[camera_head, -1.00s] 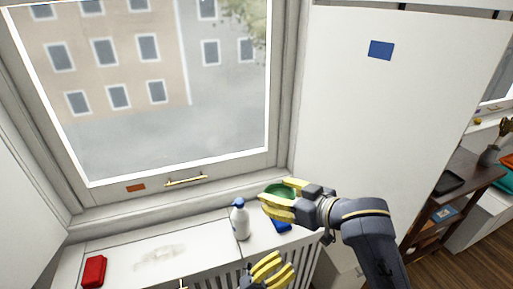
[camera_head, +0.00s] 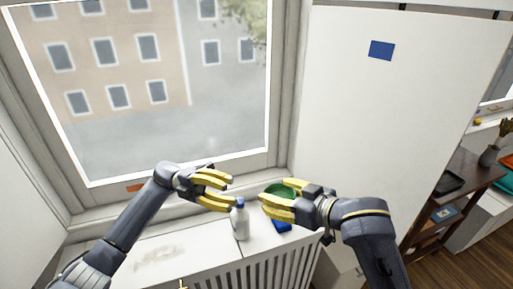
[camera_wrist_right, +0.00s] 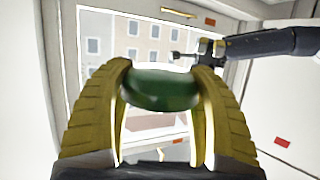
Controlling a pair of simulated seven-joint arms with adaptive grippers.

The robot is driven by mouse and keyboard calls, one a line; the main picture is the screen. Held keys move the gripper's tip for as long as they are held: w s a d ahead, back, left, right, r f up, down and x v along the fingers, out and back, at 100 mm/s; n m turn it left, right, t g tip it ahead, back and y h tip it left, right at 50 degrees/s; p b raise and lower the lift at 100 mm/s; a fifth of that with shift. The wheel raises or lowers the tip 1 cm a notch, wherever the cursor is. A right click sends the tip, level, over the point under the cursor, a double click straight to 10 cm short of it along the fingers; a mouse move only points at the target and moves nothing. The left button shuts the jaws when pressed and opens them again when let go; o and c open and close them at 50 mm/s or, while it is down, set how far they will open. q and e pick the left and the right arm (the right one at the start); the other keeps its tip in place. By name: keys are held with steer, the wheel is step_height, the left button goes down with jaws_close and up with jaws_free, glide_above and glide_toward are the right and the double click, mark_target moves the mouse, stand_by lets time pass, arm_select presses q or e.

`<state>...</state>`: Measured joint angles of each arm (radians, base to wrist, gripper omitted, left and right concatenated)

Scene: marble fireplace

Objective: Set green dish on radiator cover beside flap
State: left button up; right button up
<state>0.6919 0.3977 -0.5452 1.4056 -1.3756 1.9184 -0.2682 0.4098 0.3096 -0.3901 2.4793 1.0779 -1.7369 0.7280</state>
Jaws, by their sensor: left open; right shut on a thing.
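The green dish (camera_head: 281,189) is held by my right gripper (camera_head: 264,200), which is shut on it above the right end of the white radiator cover (camera_head: 196,243). In the right wrist view the dish (camera_wrist_right: 160,90) sits between the two yellow fingers. My left gripper (camera_head: 233,193) is open and empty, left of the dish and above a white bottle, in front of the window. It also shows in the right wrist view (camera_wrist_right: 178,54), beyond the dish. I cannot tell which part is the flap.
A white bottle with a blue cap (camera_head: 240,223) stands on the cover between my grippers. A blue object (camera_head: 281,226) lies under my right gripper. The cover's middle is clear, with a greyish smear (camera_head: 158,259). A tall white panel (camera_head: 385,110) rises at right.

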arm_select(q)
steer(key=w+d+r+t+y, duration=0.1)
steer(key=w+d+r+y, duration=0.25)
steer(key=d, duration=0.35)
steer(key=t+y, duration=0.4)
steer(key=y, duration=0.6)
glide_toward(271, 191)
steer(key=shift+m, duration=0.4)
steer(key=shift+s+r+x, duration=0.1)
steer(key=shift+s+x, duration=0.1)
steer(key=shift+x, duration=1.4)
steer(key=shift+s+r+x, duration=0.1)
steer(key=shift+s+x, duration=0.05)
steer(key=shift+x, duration=1.4)
steer(key=shift+s+r+x, duration=0.1)
steer(key=shift+s+x, duration=0.1)
steer(key=shift+x, duration=1.4)
steer(key=shift+d, duration=0.1)
jaws_close()
arm_select(e)
steer(key=o, duration=1.7)
